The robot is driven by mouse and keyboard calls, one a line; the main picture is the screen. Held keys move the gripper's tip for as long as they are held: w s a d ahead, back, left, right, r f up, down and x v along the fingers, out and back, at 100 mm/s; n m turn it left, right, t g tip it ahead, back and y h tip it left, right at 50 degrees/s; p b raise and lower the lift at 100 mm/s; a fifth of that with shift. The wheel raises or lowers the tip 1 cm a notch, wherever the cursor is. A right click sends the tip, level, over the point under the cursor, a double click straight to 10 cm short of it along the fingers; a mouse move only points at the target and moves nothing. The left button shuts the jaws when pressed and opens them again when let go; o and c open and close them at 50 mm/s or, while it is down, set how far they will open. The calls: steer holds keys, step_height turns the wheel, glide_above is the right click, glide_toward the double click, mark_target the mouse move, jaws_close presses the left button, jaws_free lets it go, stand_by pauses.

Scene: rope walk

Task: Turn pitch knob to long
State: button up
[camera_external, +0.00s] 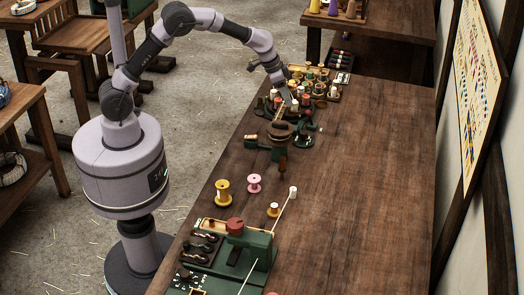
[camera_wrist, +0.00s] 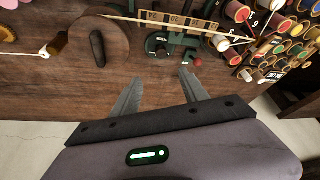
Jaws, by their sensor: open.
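No pitch knob label and no "long" mark can be read in either view. A red round knob (camera_external: 235,226) stands on a green machine (camera_external: 258,250) at the near end of the bench. A small green device (camera_wrist: 160,46) with a dark round dial and a red-tipped lever sits at the bench's far part, beside a numbered scale (camera_wrist: 178,20). A brown disc (camera_wrist: 97,42) with a dark oblong grip is left of it. My gripper (camera_wrist: 158,90) is open and empty, its fingertips just short of the green device in the wrist view. It also shows in the external view (camera_external: 287,98).
Many coloured thread spools (camera_wrist: 262,40) crowd the right of the wrist view. Yellow (camera_external: 223,191) and pink (camera_external: 254,183) spools stand mid-bench. The bench's right side (camera_external: 365,190) is clear.

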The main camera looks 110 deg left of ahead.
mark_target(301, 133)
steer(key=b+x, duration=0.1)
steer(key=x, duration=0.5)
steer(key=b+x, duration=0.2)
steer(key=x, duration=0.4)
steer(key=b+x, duration=0.2)
steer(key=x, duration=0.4)
steer(key=shift+a, duration=0.25)
steer(key=shift+c, duration=0.4)
